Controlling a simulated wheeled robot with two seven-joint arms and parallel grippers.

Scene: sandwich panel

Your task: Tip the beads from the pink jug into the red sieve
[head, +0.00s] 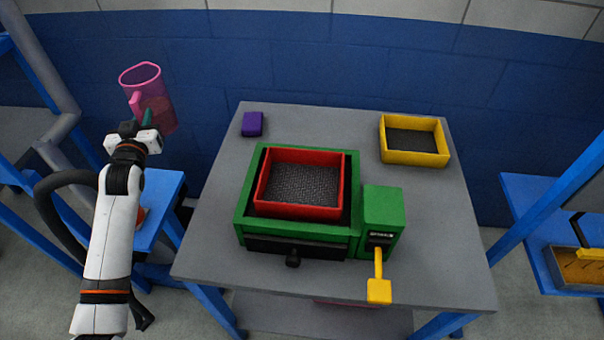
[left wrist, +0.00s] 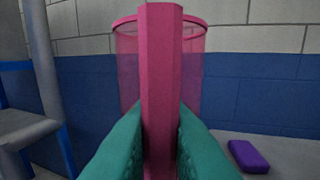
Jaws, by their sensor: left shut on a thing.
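The pink jug (head: 156,92) is see-through and held up in the air at the left, beyond the grey table's left edge. It stands close to upright, tilted a little in the head view. My left gripper (head: 147,122) is shut on its handle, which shows between the teal fingers in the left wrist view (left wrist: 161,80). A darker reddish mass shows low in the jug; I cannot make out single beads. The red sieve (head: 297,212) sits in the green shaker machine (head: 243,205) on the table, apart from the jug. Its mesh floor looks bare. My right gripper is not in view.
A yellow-framed sieve (head: 415,160) lies at the table's back right. A purple block (head: 252,124) lies at the back left. The green control box (head: 382,215) has a yellow lever (head: 379,285) at the front. Blue benches stand on both sides; the grey table (head: 455,255) is clear at right.

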